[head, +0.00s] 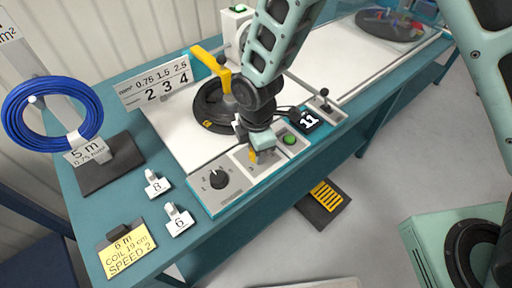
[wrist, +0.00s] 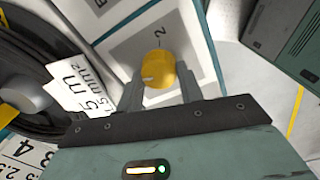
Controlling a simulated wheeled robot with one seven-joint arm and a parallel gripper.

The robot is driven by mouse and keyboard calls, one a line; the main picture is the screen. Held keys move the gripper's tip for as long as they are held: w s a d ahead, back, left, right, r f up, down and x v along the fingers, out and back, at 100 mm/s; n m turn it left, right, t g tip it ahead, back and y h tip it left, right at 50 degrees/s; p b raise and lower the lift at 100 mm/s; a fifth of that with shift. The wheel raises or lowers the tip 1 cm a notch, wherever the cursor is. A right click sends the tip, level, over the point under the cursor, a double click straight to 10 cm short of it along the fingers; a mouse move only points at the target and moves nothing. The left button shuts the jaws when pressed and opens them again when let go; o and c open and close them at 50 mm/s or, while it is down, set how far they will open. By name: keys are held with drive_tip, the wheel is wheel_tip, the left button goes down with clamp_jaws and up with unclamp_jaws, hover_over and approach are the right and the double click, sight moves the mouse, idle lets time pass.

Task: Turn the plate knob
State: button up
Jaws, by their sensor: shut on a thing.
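The yellow knob (wrist: 158,68) sits on a grey panel plate (wrist: 128,52) with a "2" printed near it. A small pale mark shows on the knob's left side. My gripper (wrist: 158,90) has one finger on each side of the knob and is shut on it. In the head view my gripper (head: 254,152) points down at the front panel, and only a bit of yellow (head: 252,156) shows under it.
A black dial (head: 217,180) with numbers around it is left of my gripper. A black reel with a yellow crank (head: 212,62) stands behind. A yellow note (head: 128,252) reads "6 m, COIL 19 cm, SPEED 2".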

drive_tip(key=m, duration=0.5)
drive_tip(key=shift+w+a+m, duration=0.1)
drive_tip(key=shift+m, duration=0.2)
drive_tip(key=m, duration=0.4)
drive_tip(key=shift+w+m, duration=0.1)
drive_tip(key=shift+m, duration=0.2)
drive_tip(key=m+p, duration=0.1)
drive_tip(key=m, duration=0.4)
drive_tip(key=shift+w+r+h, duration=0.1)
drive_tip(key=shift+h, duration=0.2)
drive_tip(key=shift+m+p, duration=0.75)
drive_tip(key=shift+m, duration=1.95)
drive_tip(key=shift+w, duration=0.1)
drive_tip(key=o, duration=1)
